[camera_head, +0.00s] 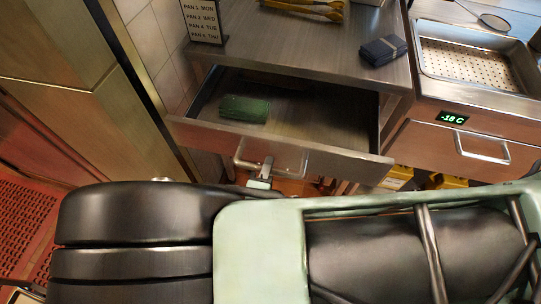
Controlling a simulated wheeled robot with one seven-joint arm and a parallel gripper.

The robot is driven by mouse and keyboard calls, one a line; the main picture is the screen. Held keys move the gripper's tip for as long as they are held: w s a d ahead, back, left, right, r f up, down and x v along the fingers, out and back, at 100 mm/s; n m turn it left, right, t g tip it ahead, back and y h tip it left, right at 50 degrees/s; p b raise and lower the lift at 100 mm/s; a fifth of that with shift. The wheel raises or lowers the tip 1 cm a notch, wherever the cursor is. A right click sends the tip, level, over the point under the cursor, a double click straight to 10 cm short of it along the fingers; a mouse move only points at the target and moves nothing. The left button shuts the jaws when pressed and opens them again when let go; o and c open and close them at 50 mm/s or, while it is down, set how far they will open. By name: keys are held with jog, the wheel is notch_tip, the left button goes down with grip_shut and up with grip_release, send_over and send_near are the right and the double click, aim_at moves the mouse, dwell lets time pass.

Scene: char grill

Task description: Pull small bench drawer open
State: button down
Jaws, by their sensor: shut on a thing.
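The small bench drawer (333,162) is pulled out from under the steel bench (290,48), and its inside shows. A green folded item (244,107) lies in it toward the left. The drawer's front carries a bar handle (301,163). My gripper (265,172) is at the left part of this handle and is shut on it. My arm covers the lower part of the picture and hides most of the gripper.
On the bench are a dark blue pack (383,50), yellow tongs (305,7) and a pan sign (203,21). At right stands a cold unit with a perforated tray (471,66) and its own handled drawer (455,148). A tall steel cabinet (75,70) stands close at left.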

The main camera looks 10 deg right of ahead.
jog(key=f+v, duration=0.1)
jog(key=v, duration=0.7)
jog(key=shift+s+f, duration=0.15)
jog(key=shift+f, duration=0.2)
jog(key=c, duration=1.4)
grip_release()
jog(key=shift+c, duration=0.2)
jog(key=shift+r, duration=0.15)
